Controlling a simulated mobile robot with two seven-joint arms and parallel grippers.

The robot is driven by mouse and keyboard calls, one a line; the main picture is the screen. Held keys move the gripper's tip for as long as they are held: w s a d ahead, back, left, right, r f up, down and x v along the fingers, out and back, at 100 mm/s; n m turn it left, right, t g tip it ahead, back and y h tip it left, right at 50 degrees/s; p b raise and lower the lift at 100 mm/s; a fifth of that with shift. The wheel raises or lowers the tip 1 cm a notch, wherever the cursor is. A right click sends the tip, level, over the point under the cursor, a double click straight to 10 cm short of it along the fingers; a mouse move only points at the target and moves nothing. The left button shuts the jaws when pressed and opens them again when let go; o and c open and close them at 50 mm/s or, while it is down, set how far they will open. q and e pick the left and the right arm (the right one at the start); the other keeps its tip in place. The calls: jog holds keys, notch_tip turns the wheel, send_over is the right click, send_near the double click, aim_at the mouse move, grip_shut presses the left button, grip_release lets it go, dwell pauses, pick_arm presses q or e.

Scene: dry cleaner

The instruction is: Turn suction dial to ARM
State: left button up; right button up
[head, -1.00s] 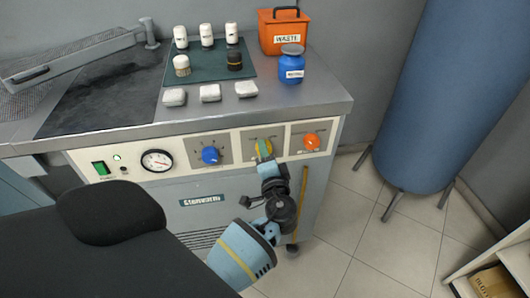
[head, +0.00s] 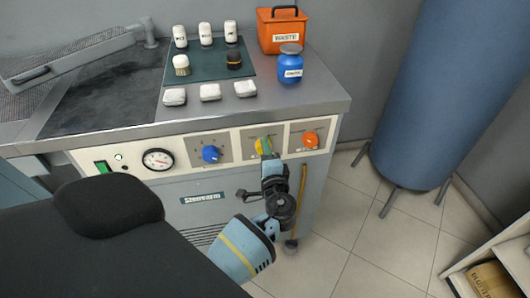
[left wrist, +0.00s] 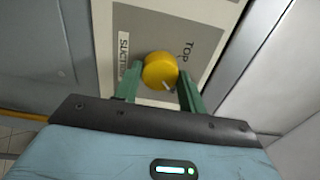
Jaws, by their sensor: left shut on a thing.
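The yellow suction dial (head: 261,147) sits on the machine's front panel between a blue dial and an orange dial. It also shows in the left wrist view (left wrist: 160,70), beside a SUCTION label (left wrist: 124,50) and the printed word TOP (left wrist: 184,50). A pale pointer mark on the knob faces the lower right in that view. My left gripper (head: 267,150) is at the dial. Its green fingers (left wrist: 160,84) stand on either side of the knob and are shut on it. The ARM marking cannot be made out. My right gripper is not in view.
The blue dial (head: 211,154) and orange dial (head: 310,139) are close on either side. A pressure gauge (head: 158,160) and green switch (head: 103,167) are further left. Bottles, white pads, a blue jar (head: 291,66) and an orange waste bin (head: 281,32) stand on top.

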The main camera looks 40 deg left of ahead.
pick_arm(q)
jog(key=o, duration=1)
jog(key=shift+c, duration=0.2)
jog(key=v, duration=0.8)
jog(key=shift+b, duration=0.4)
